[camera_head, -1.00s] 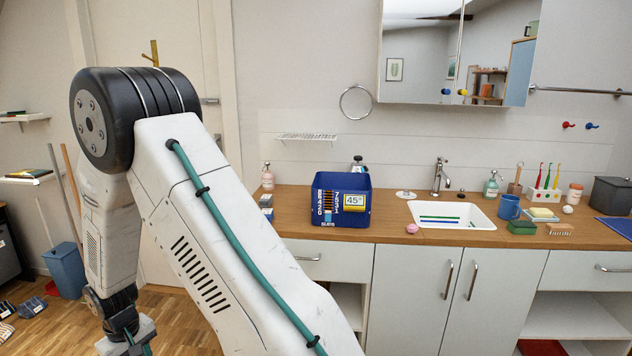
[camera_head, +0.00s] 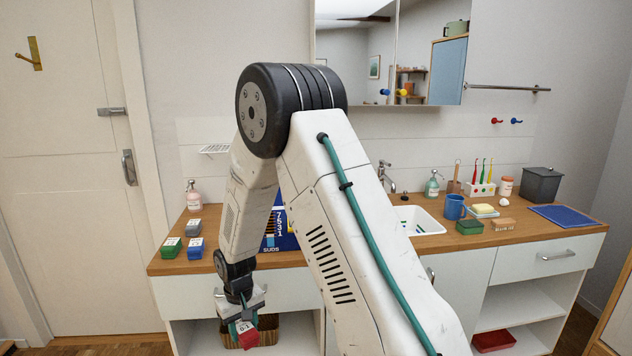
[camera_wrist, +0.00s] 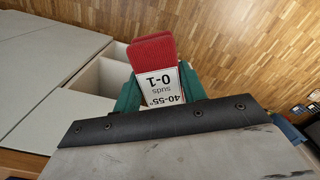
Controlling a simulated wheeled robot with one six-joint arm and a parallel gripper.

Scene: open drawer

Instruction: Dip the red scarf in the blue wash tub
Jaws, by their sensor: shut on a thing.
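My gripper (camera_head: 242,322) hangs low in front of the counter, shut on the folded red scarf (camera_head: 248,339). In the wrist view the red scarf (camera_wrist: 153,50) sits between the green fingers of my gripper (camera_wrist: 158,84). The blue wash tub (camera_head: 286,240) stands on the counter, above and behind my gripper. My arm hides much of the tub; part of its number scale and the word "SUDS" show. The inside of the tub is hidden.
Small tagged grey (camera_head: 193,228), green (camera_head: 171,247) and blue (camera_head: 195,249) blocks lie on the wooden counter (camera_head: 165,268) left of the tub. A soap bottle (camera_head: 193,196) stands behind them. The sink (camera_head: 424,220) is to the right. Open shelves lie below the counter.

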